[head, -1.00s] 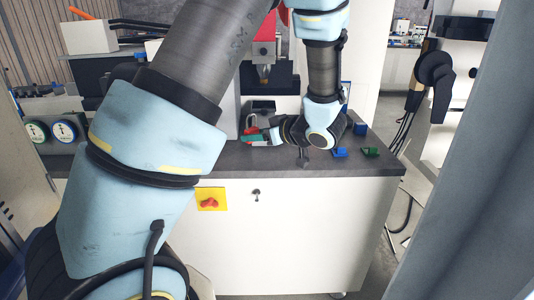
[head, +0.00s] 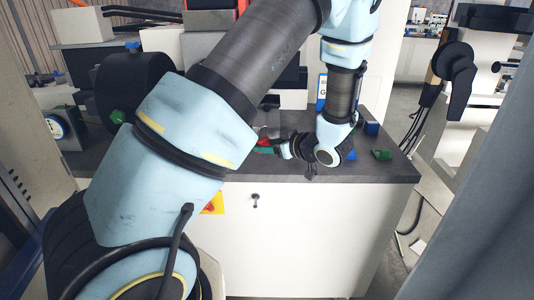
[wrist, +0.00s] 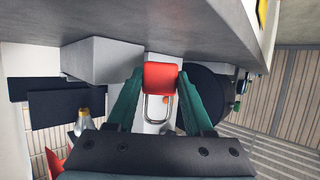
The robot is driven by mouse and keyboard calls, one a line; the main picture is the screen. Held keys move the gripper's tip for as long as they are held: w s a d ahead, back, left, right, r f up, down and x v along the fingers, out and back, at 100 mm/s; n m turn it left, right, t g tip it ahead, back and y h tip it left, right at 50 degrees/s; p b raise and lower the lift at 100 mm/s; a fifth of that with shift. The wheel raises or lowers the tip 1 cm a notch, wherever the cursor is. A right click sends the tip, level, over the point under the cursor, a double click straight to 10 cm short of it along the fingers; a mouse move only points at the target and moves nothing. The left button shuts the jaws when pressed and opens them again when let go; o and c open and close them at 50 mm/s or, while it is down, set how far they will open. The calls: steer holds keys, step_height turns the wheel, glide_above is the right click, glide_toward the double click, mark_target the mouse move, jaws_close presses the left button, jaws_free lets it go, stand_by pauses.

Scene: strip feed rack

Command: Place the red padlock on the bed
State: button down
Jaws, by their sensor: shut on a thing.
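The red padlock (wrist: 161,77) has a grey metal shackle and sits between the two green fingers of my gripper (wrist: 160,88) in the wrist view. The fingers are shut on its body, and the shackle points back toward the palm. In the head view my gripper (head: 268,148) is low over the grey counter top, pointing left, with a bit of the red padlock (head: 263,142) showing at its tips. My arm hides much of the area around it. I cannot tell which surface is the bed.
The dark counter top (head: 395,172) carries blue (head: 372,128) and green (head: 382,155) small pieces on the right. A large black drum (head: 128,88) stands on the left. A grey block (wrist: 100,60) is close beside the padlock in the wrist view.

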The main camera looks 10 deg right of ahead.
mark_target(267, 162)
steer(key=shift+f, duration=1.3)
steer(key=shift+f, duration=0.2)
steer(key=shift+c, duration=1.4)
jaws_free()
steer(key=shift+s+d+r, duration=0.1)
steer(key=shift+r, duration=0.15)
steer(key=v, duration=1.1)
steer(key=shift+s+r+b, duration=0.15)
steer(key=shift+s+b, duration=0.2)
steer(key=shift+b, duration=0.1)
steer(key=shift+d, duration=0.25)
